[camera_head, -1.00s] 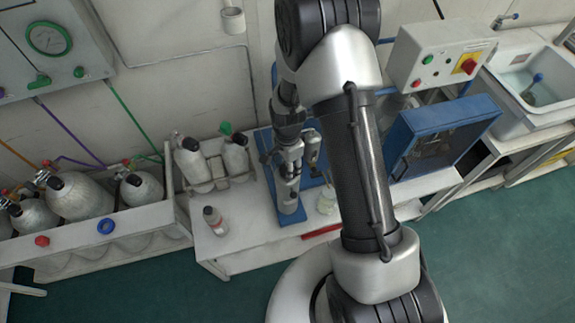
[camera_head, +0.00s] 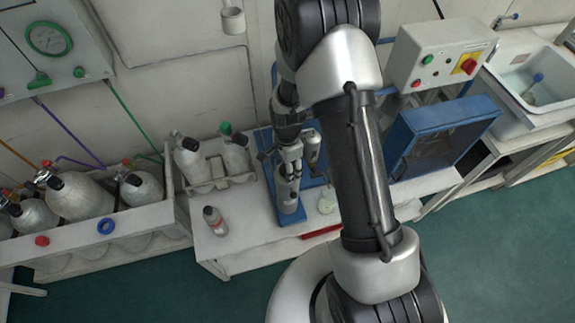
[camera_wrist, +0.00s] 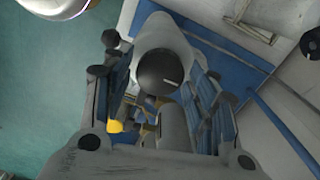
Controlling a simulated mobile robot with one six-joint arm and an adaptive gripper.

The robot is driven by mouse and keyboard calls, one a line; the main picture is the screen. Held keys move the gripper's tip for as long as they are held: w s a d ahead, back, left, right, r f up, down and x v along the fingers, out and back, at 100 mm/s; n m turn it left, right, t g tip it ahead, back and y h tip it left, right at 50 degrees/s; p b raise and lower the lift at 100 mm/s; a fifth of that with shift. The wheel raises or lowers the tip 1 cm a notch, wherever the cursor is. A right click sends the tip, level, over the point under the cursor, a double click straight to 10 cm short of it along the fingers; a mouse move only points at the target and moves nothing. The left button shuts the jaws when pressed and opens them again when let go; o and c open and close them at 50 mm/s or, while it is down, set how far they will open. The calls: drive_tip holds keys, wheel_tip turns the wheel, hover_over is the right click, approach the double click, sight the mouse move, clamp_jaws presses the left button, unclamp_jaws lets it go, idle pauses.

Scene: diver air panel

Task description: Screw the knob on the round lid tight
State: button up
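A grey cylinder (camera_head: 287,199) stands upright on a blue stand (camera_head: 293,217) on the bench, below my gripper (camera_head: 287,160). In the wrist view a dark round knob (camera_wrist: 160,70) with a short pale mark sits on a pale grey rounded body (camera_wrist: 160,36). My gripper's blue-padded fingers (camera_wrist: 162,88) are spread, one on each side of the knob. A gap shows on both sides, wider on the right. I cannot tell whether a finger touches it. The lid itself is hard to make out, partly hidden by the knob and my gripper.
A small bottle (camera_head: 215,221) stands left of the blue stand, and grey cylinders (camera_head: 192,160) sit in a rack behind it. A blue box (camera_head: 440,135) stands to the right. A clear flask (camera_head: 327,201) and red object (camera_head: 322,232) lie close to the stand.

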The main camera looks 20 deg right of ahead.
drive_tip(key=shift+o, duration=0.4)
drive_tip(key=shift+r, duration=0.1)
drive_tip(key=shift+r, duration=0.35)
wheel_tip(320, 180, up, 11)
drive_tip(key=shift+r, duration=0.1)
idle(0.3)
drive_tip(key=s+r+n+t, duration=0.1)
drive_tip(key=s+r+n, duration=0.25)
drive_tip(key=r, duration=0.45)
drive_tip(key=s+r+n+t, duration=0.1)
drive_tip(key=s+r+n, duration=0.25)
drive_tip(key=r, duration=0.35)
drive_tip(key=s+r+n+t, duration=0.1)
drive_tip(key=s+r+n, duration=0.2)
drive_tip(key=s, duration=0.4)
drive_tip(key=s+r+n+t, duration=0.1)
drive_tip(key=s+r+n, duration=0.3)
drive_tip(key=s+n, duration=0.2)
drive_tip(key=shift+s+r+t, duration=0.2)
drive_tip(key=shift+s+t, duration=0.1)
drive_tip(key=shift+s, duration=0.4)
